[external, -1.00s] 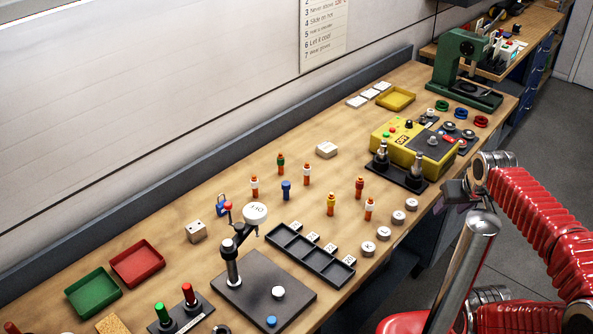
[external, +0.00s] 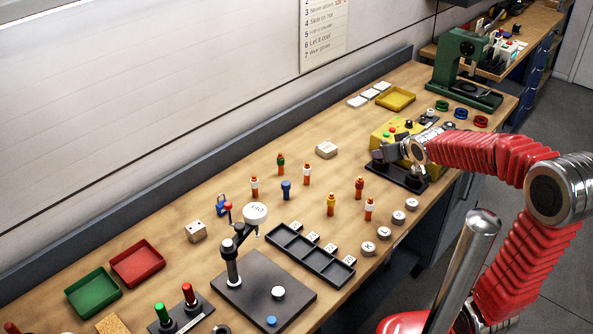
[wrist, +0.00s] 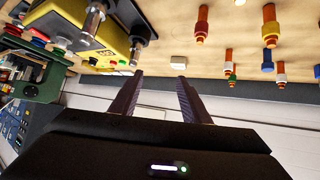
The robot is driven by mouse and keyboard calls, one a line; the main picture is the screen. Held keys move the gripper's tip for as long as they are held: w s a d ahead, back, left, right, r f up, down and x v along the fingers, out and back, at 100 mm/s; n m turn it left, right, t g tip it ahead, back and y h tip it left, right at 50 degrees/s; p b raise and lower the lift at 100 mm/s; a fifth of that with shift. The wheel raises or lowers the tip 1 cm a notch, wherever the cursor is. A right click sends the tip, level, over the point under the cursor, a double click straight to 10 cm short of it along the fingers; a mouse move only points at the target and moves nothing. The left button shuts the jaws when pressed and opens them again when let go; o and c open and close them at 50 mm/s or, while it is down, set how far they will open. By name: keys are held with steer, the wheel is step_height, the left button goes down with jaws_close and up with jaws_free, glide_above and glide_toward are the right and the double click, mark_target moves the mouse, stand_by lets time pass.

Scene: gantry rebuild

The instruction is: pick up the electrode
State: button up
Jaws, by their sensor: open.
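Two metal posts, likely the electrodes, stand on a black base in front of the yellow box (external: 386,131). In the wrist view, which shows the bench upside down, one post (wrist: 95,20) is at upper left and the other (wrist: 136,46) is closer to my fingers; I cannot tell which the task means. In the external view my arm covers much of them, and the black base (external: 412,185) shows below. My gripper (external: 374,153) is above this base. In the wrist view my gripper (wrist: 157,76) is open, with nothing between its two dark fingers.
Several small coloured pegs, such as a yellow one (external: 330,204), stand to the left. White round pieces (external: 398,217) lie along the front edge. A green press (external: 462,65) stands at the far end. A white block (external: 326,150) lies near the wall.

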steer(key=w+a+f+n+y, duration=0.25)
steer(key=w+a, duration=0.35)
steer(key=a, duration=0.4)
steer(key=n+y, duration=0.2)
steer(key=y, duration=0.2)
glide_above(310, 171)
steer(key=s, duration=0.1)
step_height(310, 171, down, 3)
steer(key=shift+s+d+m+t+h, duration=0.15)
steer(key=shift+d+m+t+h, duration=0.15)
steer(key=shift+d, duration=0.1)
steer(key=shift+f, duration=0.15)
steer(key=shift+f, duration=1.65)
steer(key=shift+f, duration=0.15)
steer(key=shift+f, duration=0.3)
steer(key=f, duration=0.2)
steer(key=w+f, duration=0.1)
steer(key=shift+a+f, duration=0.1)
steer(key=shift+a, duration=0.25)
steer(key=shift+x, duration=0.8)
